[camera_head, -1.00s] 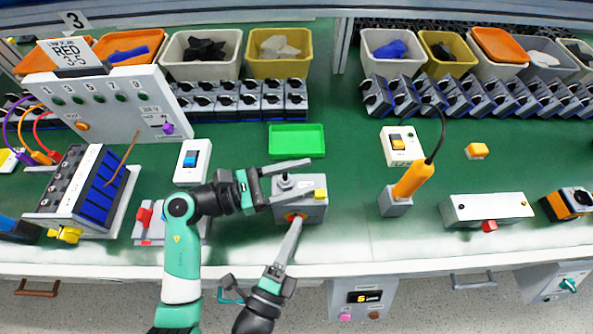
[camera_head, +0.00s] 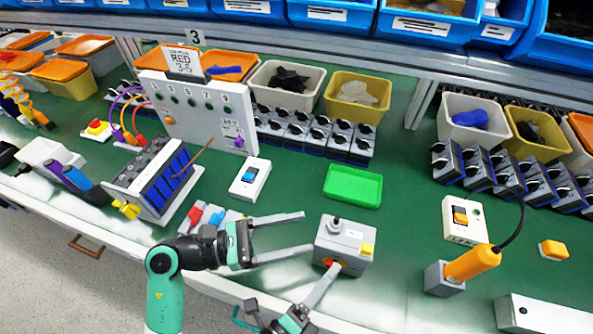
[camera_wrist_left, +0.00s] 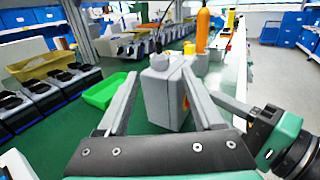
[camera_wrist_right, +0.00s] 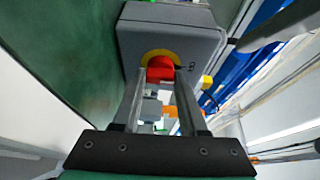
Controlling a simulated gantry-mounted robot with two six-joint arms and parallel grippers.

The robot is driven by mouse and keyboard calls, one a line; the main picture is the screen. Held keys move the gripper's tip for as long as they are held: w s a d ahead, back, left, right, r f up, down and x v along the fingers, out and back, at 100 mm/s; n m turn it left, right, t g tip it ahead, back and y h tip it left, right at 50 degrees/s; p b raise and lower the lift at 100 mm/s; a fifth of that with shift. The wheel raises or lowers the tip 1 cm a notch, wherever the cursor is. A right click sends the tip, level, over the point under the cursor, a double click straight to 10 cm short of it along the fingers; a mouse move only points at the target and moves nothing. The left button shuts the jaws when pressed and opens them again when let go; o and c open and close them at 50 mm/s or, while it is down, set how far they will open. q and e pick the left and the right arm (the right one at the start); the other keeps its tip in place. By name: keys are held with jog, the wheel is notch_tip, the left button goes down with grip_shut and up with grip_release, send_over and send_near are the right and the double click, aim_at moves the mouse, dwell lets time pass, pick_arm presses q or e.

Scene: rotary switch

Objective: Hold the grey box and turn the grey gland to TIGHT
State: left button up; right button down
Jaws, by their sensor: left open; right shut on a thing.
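The grey box (camera_head: 345,246) stands on the green bench near its front edge. The grey gland (camera_head: 335,223) sticks up from its top left, with nothing touching it. My left gripper (camera_head: 308,233) is open at the box's left side, its fingertips just short of the box. In the left wrist view the box (camera_wrist_left: 166,100) shows between and beyond the fingers. My right gripper (camera_wrist_right: 161,80) is shut on the red knob (camera_wrist_right: 160,66), set in a yellow ring on the box's front. The gland's markings are too small to read.
A green tray (camera_head: 353,186) lies behind the box. A blue-switch box (camera_head: 249,178) is behind and left. An orange-handled tool (camera_head: 472,263) stands to the right on a grey block. Small red and blue parts (camera_head: 207,217) lie left, by my left arm.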

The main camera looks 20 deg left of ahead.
pick_arm(q)
jog(key=s+d+r+m+g+h, duration=0.1)
jog(key=s+r+m+g+h, duration=0.2)
jog(key=r, duration=1.1)
jog(key=s+d+r+m+g+h, duration=0.2)
jog(key=r+h, duration=0.5)
jog(key=r, duration=0.8)
jog(key=s+m+g, duration=0.1)
jog(key=s+m, duration=0.1)
jog(key=s, duration=0.1)
jog(key=shift+s+d+m, duration=0.2)
jog(key=shift+s+m, duration=0.15)
jog(key=shift+m, duration=0.05)
